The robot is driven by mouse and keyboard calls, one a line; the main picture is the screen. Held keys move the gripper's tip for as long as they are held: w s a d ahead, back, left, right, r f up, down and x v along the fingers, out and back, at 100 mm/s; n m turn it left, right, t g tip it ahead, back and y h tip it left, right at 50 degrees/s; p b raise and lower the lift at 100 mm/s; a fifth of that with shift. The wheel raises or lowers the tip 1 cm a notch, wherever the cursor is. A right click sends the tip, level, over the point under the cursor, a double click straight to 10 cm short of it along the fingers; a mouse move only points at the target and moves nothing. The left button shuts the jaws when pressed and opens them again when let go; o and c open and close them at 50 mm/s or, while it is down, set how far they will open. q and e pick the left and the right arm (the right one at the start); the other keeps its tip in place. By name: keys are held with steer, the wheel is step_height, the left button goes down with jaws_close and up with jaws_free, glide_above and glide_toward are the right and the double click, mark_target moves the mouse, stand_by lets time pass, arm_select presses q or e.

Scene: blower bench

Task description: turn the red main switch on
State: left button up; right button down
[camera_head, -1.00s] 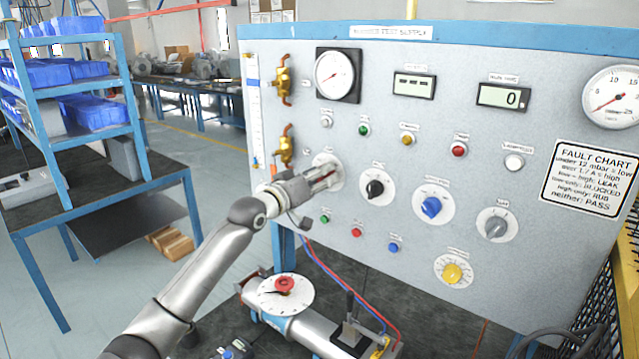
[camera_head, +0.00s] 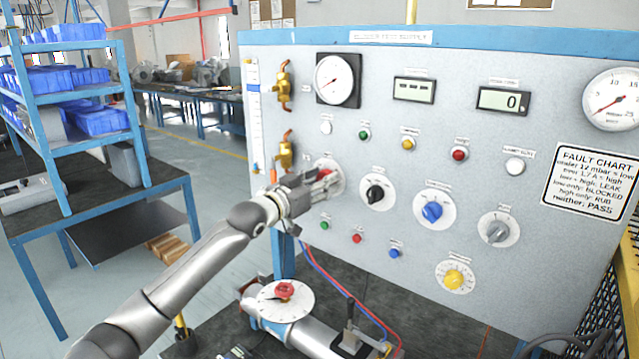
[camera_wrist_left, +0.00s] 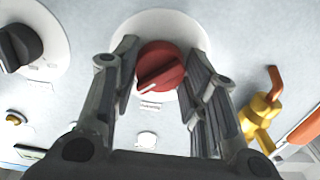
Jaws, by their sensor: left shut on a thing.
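The red main switch (camera_wrist_left: 160,68) is a round red knob with a white pointer line on a white disc (camera_wrist_left: 190,32), seen in the left wrist view. In the head view the red main switch (camera_head: 325,174) is partly hidden by my gripper at the left of the panel. My left gripper (camera_wrist_left: 160,75) has its fingers on both sides of the knob and is shut on it. It also shows at the panel in the head view (camera_head: 318,182). My right gripper is not in view.
To the right of the switch are a black knob (camera_head: 376,193), a blue knob (camera_head: 432,211) and a grey knob (camera_head: 497,230). Brass valves (camera_head: 284,86) stand at its upper left. Below, a blower pipe with a white dial (camera_head: 300,302) sits on the bench.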

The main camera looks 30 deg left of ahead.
arm_select(q)
steer(key=o, duration=1)
steer(key=s+a, duration=0.1)
steer(key=s, duration=1)
steer(key=shift+s, duration=0.4)
stand_by(0.3)
